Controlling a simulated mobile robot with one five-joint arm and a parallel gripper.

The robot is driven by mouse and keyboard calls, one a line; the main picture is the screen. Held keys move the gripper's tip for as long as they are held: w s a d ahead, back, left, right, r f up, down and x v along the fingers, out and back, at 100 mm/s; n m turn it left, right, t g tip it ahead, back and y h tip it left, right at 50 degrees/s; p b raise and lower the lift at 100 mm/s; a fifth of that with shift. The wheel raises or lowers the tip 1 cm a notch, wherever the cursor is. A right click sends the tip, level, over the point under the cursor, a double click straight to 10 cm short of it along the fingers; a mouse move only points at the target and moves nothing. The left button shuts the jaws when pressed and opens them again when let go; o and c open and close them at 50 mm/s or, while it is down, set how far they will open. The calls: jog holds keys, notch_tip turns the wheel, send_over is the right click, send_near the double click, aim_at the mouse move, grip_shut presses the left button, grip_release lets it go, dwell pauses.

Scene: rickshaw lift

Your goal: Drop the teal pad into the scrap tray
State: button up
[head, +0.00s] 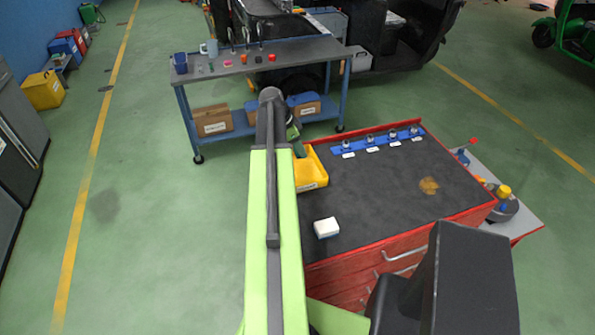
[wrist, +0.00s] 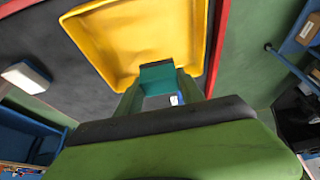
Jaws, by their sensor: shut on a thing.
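The teal pad (wrist: 157,76) shows in the wrist view between the fingers of my gripper (wrist: 158,88), which is shut on it. The yellow scrap tray (wrist: 195,40) lies beyond and below the pad in that view, and the pad overlaps its near edge in the picture. In the head view the yellow tray (head: 313,177) sits at the left edge of the red cabinet's dark top, partly hidden by my arm.
A white block with a blue base (head: 326,228) lies on the red cabinet's top (head: 385,190). A blue strip with several small fittings (head: 378,142) runs along its far edge. A blue workbench (head: 265,57) stands beyond.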

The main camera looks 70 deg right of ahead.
jog(key=b, duration=0.4)
send_over(299, 169)
notch_tip(299, 169, down, 5)
jog(key=shift+r, duration=0.15)
jog(key=shift+r, duration=0.1)
jog(key=o, duration=1.4)
jog(key=p+v, duration=1.6)
jog(key=v, duration=0.1)
jog(key=shift+s+r+p, duration=0.1)
jog(key=shift+r+p, duration=0.05)
jog(key=shift+p, duration=0.15)
